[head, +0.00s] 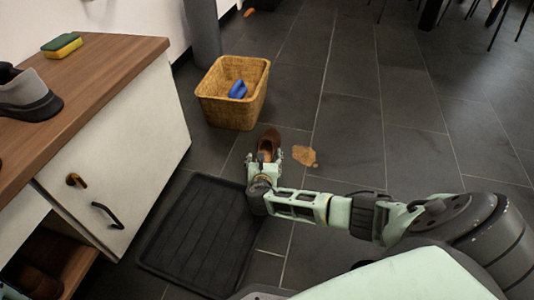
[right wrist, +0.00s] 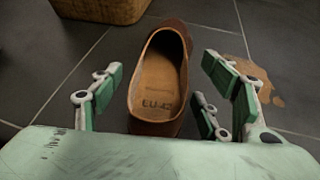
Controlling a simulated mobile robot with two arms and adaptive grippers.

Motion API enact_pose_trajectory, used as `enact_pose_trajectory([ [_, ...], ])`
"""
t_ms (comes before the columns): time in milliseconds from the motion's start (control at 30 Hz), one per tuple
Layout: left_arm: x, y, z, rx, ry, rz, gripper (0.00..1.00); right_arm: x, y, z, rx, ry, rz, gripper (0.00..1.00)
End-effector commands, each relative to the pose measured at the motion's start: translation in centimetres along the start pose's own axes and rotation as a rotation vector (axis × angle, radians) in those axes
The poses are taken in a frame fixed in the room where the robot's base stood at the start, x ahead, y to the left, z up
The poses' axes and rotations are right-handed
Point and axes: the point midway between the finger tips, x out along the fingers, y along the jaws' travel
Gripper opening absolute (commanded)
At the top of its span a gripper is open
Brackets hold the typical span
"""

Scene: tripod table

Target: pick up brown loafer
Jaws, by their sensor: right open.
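The brown loafer (head: 268,143) stands upright on the dark tile floor, in front of the wicker basket. In the right wrist view the loafer (right wrist: 160,78) shows its tan insole marked EU-42, with its heel end toward me. My right gripper (head: 265,157) is open at the loafer's heel end. In the right wrist view the fingers of the gripper (right wrist: 160,92) stand on both sides of the shoe, with gaps to it. The lower heel is partly hidden by the gripper body. My left gripper is in neither view.
The wicker basket (head: 232,112) with a blue item (head: 238,89) stands behind the loafer. A brown spill (head: 305,156) lies right of it. A black ribbed mat (head: 200,235) lies in front. A white cabinet (head: 125,160) with a wooden top is at left. Floor at right is clear.

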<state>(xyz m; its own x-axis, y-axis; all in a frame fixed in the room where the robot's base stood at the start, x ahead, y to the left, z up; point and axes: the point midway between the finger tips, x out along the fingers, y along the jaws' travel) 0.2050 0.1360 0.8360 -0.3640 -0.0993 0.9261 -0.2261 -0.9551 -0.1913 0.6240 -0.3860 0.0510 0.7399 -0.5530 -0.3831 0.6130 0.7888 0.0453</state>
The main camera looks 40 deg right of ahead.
Motion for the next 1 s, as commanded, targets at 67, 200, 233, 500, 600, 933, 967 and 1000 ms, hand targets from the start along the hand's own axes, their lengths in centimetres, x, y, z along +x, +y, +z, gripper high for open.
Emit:
enact_pose_trajectory([
  [67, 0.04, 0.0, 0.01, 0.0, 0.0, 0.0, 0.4, -0.02, -0.01, 0.03, 0.0, 0.0, 0.0, 0.65],
  [200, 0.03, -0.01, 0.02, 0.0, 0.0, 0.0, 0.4, -0.03, 0.0, 0.02, 0.0, 0.0, 0.0, 0.52],
  [233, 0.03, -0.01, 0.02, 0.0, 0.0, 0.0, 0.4, -0.03, 0.0, 0.02, 0.0, 0.0, 0.0, 0.5],
  [500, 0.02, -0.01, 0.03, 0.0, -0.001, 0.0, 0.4, -0.05, 0.09, -0.01, 0.001, 0.0, 0.002, 0.26],
  [600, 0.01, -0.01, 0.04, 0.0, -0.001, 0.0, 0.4, -0.06, 0.12, -0.03, 0.002, 0.001, 0.003, 0.17],
  [933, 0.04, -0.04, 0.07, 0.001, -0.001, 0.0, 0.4, -0.09, 0.21, 0.11, 0.003, -0.001, 0.004, 0.08],
  [967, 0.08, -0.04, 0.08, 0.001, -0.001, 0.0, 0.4, -0.11, 0.21, 0.14, 0.002, 0.0, 0.004, 0.08],
  [1000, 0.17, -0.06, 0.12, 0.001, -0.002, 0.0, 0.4, -0.15, 0.21, 0.23, 0.002, 0.0, 0.004, 0.08],
])
